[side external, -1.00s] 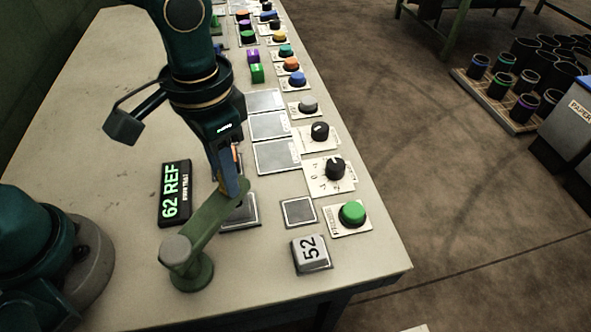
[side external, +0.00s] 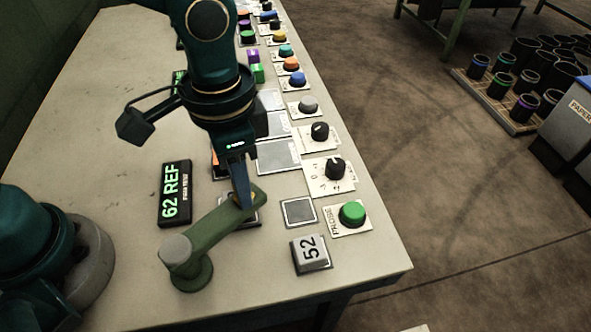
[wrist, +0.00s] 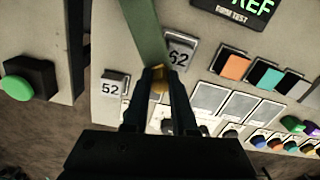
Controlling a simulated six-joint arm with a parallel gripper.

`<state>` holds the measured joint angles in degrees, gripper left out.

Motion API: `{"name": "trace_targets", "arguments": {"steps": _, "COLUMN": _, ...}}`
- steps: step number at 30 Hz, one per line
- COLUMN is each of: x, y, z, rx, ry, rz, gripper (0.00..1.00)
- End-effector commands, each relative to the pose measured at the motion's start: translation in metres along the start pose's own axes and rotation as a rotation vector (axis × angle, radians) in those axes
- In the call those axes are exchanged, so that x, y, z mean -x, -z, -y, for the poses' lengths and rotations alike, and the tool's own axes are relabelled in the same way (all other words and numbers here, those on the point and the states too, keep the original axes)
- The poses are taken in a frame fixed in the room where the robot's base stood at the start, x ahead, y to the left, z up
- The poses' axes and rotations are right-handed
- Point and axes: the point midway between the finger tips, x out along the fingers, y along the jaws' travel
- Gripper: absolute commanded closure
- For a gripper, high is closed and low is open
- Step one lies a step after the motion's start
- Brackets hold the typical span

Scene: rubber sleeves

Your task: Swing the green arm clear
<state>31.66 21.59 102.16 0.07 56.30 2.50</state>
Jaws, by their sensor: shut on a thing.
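The green arm (side external: 215,230) is a bar on a round post at the table's near side. It reaches up and right, its free end over a framed square pad. It also shows in the wrist view (wrist: 147,35), running up from my fingertips. My gripper (side external: 243,203) points down at the free end. In the wrist view my fingers (wrist: 160,74) are closed on a small yellow-orange piece (wrist: 160,83) at that end. A block marked 62 (wrist: 180,52) sits right beside the arm in the wrist view, partly covered by it.
A 62 REF display (side external: 175,193) stands left of the arm. A block marked 52 (side external: 311,254), an empty square pad (side external: 299,212) and a green button (side external: 352,214) lie to the right. Several dials and buttons line the table's right edge. The table's left side is clear.

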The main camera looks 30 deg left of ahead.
Motion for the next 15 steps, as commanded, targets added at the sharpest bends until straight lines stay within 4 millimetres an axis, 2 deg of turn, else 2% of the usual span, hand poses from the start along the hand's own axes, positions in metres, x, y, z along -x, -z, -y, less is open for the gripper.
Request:
{"name": "trace_targets", "arguments": {"steps": 6, "x": 0.002, "y": 0.008, "z": -0.023, "rx": -0.208, "ry": -0.002, "rz": -0.005, "gripper": 1.00}}
{"name": "trace_targets", "arguments": {"steps": 15, "x": 0.002, "y": 0.009, "z": -0.054, "rx": -0.493, "ry": -0.002, "rz": -0.006, "gripper": 1.00}}
